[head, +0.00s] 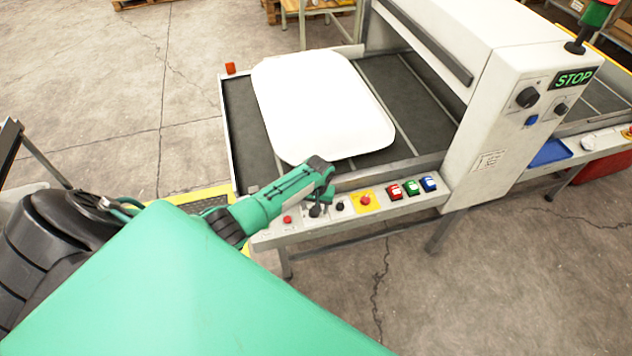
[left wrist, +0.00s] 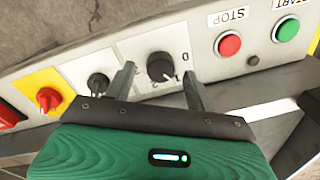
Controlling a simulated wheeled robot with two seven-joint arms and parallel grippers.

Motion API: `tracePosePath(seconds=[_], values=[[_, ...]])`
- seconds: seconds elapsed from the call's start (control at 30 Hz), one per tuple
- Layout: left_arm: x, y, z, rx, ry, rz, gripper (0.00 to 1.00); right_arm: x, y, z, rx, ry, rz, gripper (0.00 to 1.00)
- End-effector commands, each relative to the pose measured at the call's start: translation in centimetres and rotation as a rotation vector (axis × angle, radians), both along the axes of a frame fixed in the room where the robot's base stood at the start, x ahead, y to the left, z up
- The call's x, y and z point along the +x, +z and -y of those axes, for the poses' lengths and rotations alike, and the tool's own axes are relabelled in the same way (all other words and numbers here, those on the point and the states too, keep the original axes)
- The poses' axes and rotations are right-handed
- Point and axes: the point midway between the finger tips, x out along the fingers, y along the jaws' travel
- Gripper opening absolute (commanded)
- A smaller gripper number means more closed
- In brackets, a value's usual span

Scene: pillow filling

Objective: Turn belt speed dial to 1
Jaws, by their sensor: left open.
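The dial (left wrist: 160,67), a round black knob on the light control panel, shows in the left wrist view with the marks 0, 1 and 2 around it. Its pointer direction is too small to tell surely. My left gripper (left wrist: 158,72) is open, with one finger on each side of the dial and gaps visible between fingers and knob. In the head view my left gripper (head: 325,192) reaches down over the panel's left part, partly hiding the dial (head: 316,211). My right gripper is not in view.
Beside the dial are a smaller black knob (left wrist: 97,84), a red switch on yellow (left wrist: 48,98), a red STOP button (left wrist: 229,43) and a green START button (left wrist: 287,28). A white pillow (head: 322,105) lies on the dark belt (head: 245,120). The machine housing (head: 490,110) stands right.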

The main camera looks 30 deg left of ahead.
Motion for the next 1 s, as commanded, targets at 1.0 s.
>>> tracePosePath(seconds=[1.0], values=[[0.3, 12.4, 0.6, 0.001, 0.001, 0.001, 0.55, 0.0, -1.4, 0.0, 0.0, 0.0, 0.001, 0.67]])
